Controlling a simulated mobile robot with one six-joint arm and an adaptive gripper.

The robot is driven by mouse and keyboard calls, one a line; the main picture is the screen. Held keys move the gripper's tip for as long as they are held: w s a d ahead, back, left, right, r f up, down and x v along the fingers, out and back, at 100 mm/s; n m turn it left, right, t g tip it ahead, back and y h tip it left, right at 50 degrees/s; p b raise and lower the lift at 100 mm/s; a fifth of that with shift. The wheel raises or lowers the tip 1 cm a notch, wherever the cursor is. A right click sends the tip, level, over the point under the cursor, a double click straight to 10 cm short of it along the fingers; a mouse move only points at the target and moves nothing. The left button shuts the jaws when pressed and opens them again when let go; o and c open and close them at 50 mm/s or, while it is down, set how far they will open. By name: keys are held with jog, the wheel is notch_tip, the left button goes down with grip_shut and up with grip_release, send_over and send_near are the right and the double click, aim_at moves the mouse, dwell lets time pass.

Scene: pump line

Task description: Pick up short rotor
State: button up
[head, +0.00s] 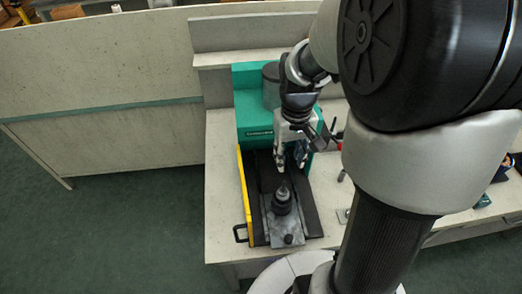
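A dark, stepped, upright part (282,203) stands on a grey plate (268,232); it may be the short rotor, but I cannot tell for sure. My gripper (290,162) points down above and behind this part, apart from it. Its two fingers are spread, with nothing visible between them.
The plate lies in a black bay with a yellow side wall (244,195) and a black handle (239,233). A green machine housing (252,108) stands behind. Red-handled and dark items lie on the pale bench (219,150) to the right, partly hidden by my arm. Green floor is free at left.

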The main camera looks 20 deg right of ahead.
aim_at(285, 182)
jog(key=shift+w+f+b, duration=0.15)
jog(key=shift+f+b, duration=1.1)
jog(key=shift+f, duration=2.5)
jog(key=shift+w+f+b, duration=0.1)
jog(key=shift+f+b, duration=1.15)
jog(key=shift+f, duration=2.5)
jog(key=shift+r, duration=0.1)
grip_shut()
